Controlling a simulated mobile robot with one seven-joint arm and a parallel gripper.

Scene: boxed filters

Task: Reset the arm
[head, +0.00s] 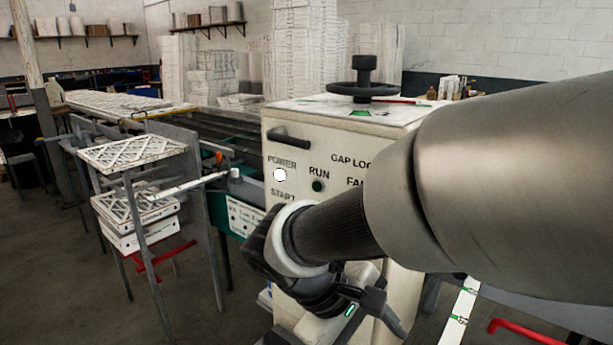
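My arm reaches in from the right edge and crosses the front of a white machine cabinet. My gripper (362,309), dark with a small green light, hangs at the arm's end in front of the cabinet's lower part. It points down and to the right. Its fingertips are not clear, so I cannot tell whether it is open or shut. I see nothing held in it. The cabinet (335,140) carries the words POWER, RUN and START, a white round button, a dark green button and a black handle. My arm hides part of its front and right side.
A black handwheel (363,88) stands on the cabinet top. At left, a metal stand holds a lattice-faced filter (132,150) on top and stacked white boxes (140,232) below. A conveyor runs behind. A red bar (540,335) shows at bottom right. Floor at lower left is clear.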

